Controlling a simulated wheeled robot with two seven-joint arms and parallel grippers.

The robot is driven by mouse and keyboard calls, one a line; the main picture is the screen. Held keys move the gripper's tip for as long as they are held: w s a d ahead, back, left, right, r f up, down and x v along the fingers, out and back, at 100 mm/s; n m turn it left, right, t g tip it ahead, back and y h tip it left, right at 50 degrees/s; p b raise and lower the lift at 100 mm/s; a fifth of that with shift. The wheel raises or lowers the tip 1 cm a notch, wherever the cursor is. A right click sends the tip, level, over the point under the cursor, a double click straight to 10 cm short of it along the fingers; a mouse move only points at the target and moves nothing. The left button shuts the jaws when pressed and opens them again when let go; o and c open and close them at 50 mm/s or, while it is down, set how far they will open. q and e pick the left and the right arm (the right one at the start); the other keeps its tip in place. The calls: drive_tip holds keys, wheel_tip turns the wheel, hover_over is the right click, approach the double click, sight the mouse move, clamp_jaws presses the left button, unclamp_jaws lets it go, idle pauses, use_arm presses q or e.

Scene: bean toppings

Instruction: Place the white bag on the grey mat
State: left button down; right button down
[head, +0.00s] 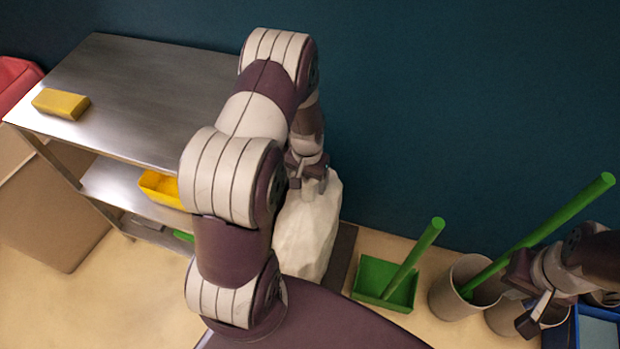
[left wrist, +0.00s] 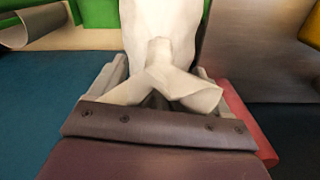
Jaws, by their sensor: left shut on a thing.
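The white bag (head: 308,235) is a faceted, upright sack beside the metal shelf, partly hidden behind my left arm. My left gripper (head: 308,178) points down and is shut on the bag's narrow top. The left wrist view shows the bag's pinched neck (left wrist: 160,82) between the fingers. A dark grey strip, seemingly the grey mat (head: 343,250), shows along the bag's right side. The bag hides the rest, and I cannot tell whether its base touches the mat. My right gripper (head: 527,295) is at the lower right with its fingers apart and empty.
The metal shelf (head: 135,85) bears a yellow block (head: 61,104) and, lower down, a yellow bin (head: 160,188). A green dustpan (head: 384,283) with an upright handle and a grey bin (head: 462,290) holding a green stick stand to the right. The dark wall is close behind.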

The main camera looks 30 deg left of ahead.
use_arm(q)
drive_tip(key=f+b, duration=0.1)
drive_tip(key=f, duration=0.1)
drive_tip(key=f+b, duration=0.1)
drive_tip(key=b, duration=0.1)
drive_tip(key=shift+s+f+b, duration=0.2)
drive_tip(key=shift+f+b, duration=0.1)
drive_tip(key=shift+f, duration=0.1)
drive_tip(key=shift+w, duration=0.1)
drive_tip(key=shift+r, duration=0.1)
unclamp_jaws()
drive_tip(key=shift+d+f, duration=0.1)
drive_tip(key=shift+f, duration=0.1)
drive_tip(key=shift+r, duration=0.1)
wheel_tip(320, 180, up, 12)
drive_tip(key=p, duration=0.2)
drive_tip(key=shift+p, duration=0.35)
